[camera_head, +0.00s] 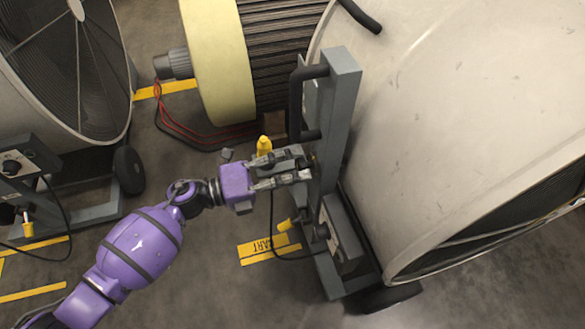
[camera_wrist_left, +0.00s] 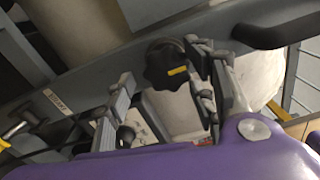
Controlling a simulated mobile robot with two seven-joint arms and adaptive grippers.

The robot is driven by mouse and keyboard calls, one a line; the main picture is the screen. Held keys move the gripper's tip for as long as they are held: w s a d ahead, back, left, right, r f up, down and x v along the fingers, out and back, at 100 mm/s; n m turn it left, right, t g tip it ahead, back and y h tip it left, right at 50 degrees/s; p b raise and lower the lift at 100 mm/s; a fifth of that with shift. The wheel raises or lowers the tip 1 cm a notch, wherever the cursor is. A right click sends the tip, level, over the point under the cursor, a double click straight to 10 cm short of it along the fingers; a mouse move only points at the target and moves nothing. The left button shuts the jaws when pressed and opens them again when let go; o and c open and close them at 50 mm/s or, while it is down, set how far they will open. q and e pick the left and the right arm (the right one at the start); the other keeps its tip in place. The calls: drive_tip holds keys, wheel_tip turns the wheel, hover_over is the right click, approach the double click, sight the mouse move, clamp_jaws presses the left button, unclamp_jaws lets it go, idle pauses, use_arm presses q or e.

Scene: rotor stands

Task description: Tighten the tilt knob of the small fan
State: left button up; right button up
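A black lobed tilt knob (camera_wrist_left: 166,65) with a yellow mark sits on a grey frame bar in the left wrist view. In the head view, the grey upright frame (camera_head: 342,110) stands against a big pale fan drum (camera_head: 450,120). My left gripper (camera_head: 305,163) is at this upright, fingers pointing at it. It is open; in the wrist view its fingers are apart, one on each side of the knob, the right one very close. I cannot tell whether either touches it. The knob is mostly hidden in the head view. My right gripper is not in view.
Another drum fan (camera_head: 75,70) on a wheeled cart stands at left. A cream and dark ribbed motor-like cylinder (camera_head: 215,60) lies behind, with red wires. A grey control box (camera_head: 343,235) with a cable is low on the right frame.

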use_arm(q)
drive_tip(key=shift+r, duration=0.15)
drive_tip(key=shift+a, duration=0.1)
drive_tip(key=shift+a, duration=0.35)
drive_tip(key=v, duration=1.1)
drive_tip(key=shift+s, duration=0.1)
